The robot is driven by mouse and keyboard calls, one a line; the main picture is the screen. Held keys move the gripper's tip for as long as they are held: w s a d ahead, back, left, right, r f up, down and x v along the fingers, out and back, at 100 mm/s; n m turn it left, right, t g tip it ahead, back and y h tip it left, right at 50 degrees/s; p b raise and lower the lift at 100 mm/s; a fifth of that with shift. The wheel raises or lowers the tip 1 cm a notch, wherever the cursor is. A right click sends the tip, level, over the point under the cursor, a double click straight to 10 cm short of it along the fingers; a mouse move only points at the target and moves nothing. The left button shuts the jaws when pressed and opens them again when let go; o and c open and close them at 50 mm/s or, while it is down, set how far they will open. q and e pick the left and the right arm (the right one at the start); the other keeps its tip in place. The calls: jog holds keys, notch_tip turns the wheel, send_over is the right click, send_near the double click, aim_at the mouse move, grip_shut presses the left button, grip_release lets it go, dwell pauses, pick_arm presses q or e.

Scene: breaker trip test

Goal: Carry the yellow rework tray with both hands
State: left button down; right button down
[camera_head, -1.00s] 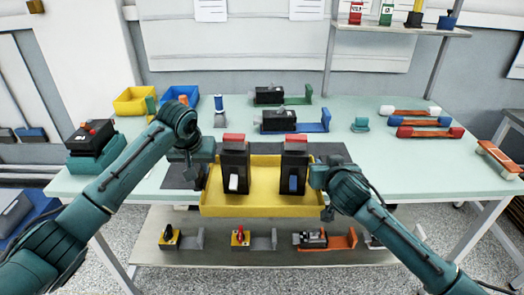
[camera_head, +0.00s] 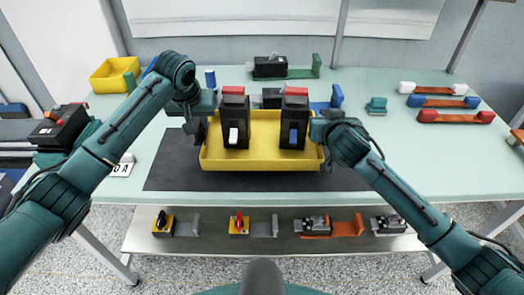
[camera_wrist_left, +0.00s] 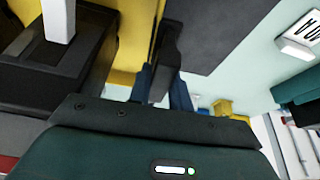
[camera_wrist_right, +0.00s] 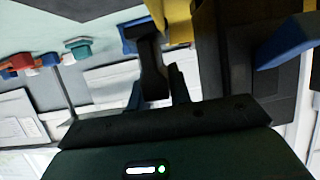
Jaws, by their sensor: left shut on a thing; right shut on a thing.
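The yellow rework tray (camera_head: 262,161) appears level, over the dark mat (camera_head: 170,172) on the table. Whether it touches the mat or hovers just above it, I cannot tell. Two black breakers with red tops stand in it: one with a white lever (camera_head: 233,117), one with a blue lever (camera_head: 294,120).
A yellow bin (camera_head: 112,76) stands at the back left. Behind the tray is a breaker on a green holder (camera_head: 317,66). Red and blue bars (camera_head: 455,116) lie at right. A lower shelf (camera_head: 275,243) holds several devices. Bare mat shows around the tray.

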aim_at(201, 135)
pick_arm(q)
jog(key=shift+s+r, duration=0.1)
jog(key=shift+r, duration=0.1)
pick_arm(e)
jog(key=shift+s+r, duration=0.1)
jog(key=shift+r, duration=0.15)
pick_arm(q)
jog(key=shift+f, duration=0.2)
pick_arm(e)
jog(key=shift+f, duration=0.2)
